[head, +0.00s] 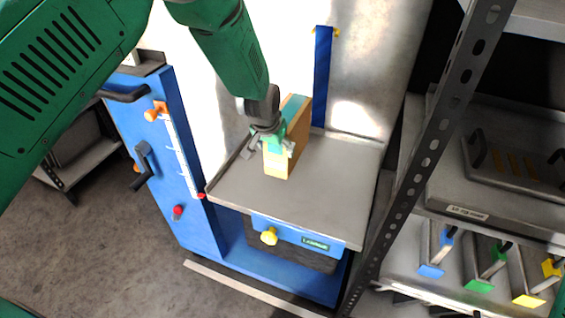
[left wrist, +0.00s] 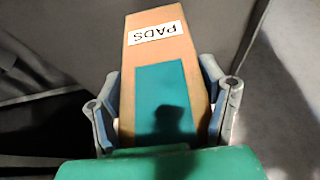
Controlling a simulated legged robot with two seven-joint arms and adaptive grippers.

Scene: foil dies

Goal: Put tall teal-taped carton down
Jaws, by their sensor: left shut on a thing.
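The tall carton (head: 298,125) is tan with teal tape and stands upright at the grey metal table top of the blue machine. My left gripper (head: 275,143) is shut on its sides. In the left wrist view the carton (left wrist: 154,58) shows a white label reading PADS and a teal patch, with the fingers of my left gripper (left wrist: 163,112) on both sides of it. The carton's lower end looks at or very near the table top (head: 325,205); I cannot tell whether it touches. My right gripper is not in view.
The table top is clear in front of and to the right of the carton. A blue upright bar (head: 322,75) stands behind it. A perforated shelf post (head: 432,145) and a shelf with coloured-handled tools (head: 482,270) are at the right.

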